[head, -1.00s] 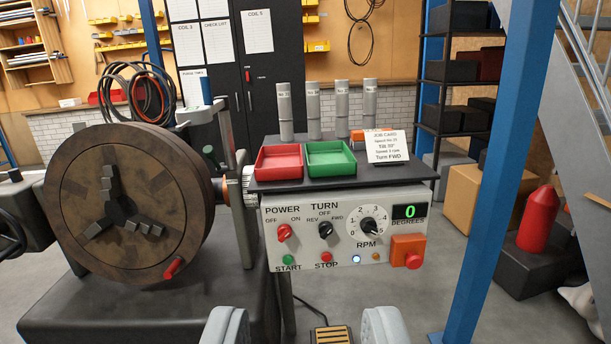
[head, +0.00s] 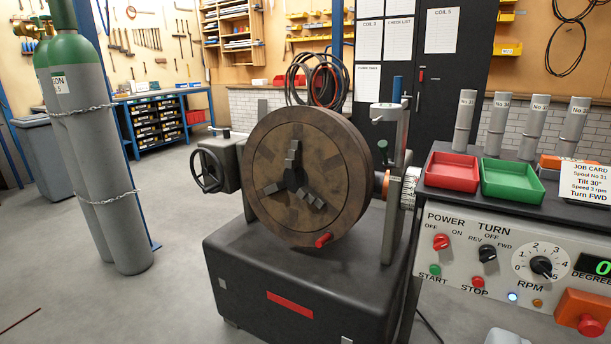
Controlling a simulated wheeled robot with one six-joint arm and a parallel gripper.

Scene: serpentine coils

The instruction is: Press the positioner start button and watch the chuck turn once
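The control panel (head: 455,222) stands at the right. The green START button (head: 435,270) is under the red POWER knob (head: 440,242). The red STOP button (head: 477,283) is under the black TURN knob (head: 488,253). The display (head: 600,267) shows 0, cut by the frame edge. A blue lamp (head: 513,296) is lit.
Red (head: 453,171) and green (head: 512,181) trays, grey cylinders and a job card (head: 581,182) sit on the panel shelf. An orange box with a red button (head: 583,312) is at lower right. Gas cylinders (head: 100,170) stand left. The floor between them and the positioner is clear.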

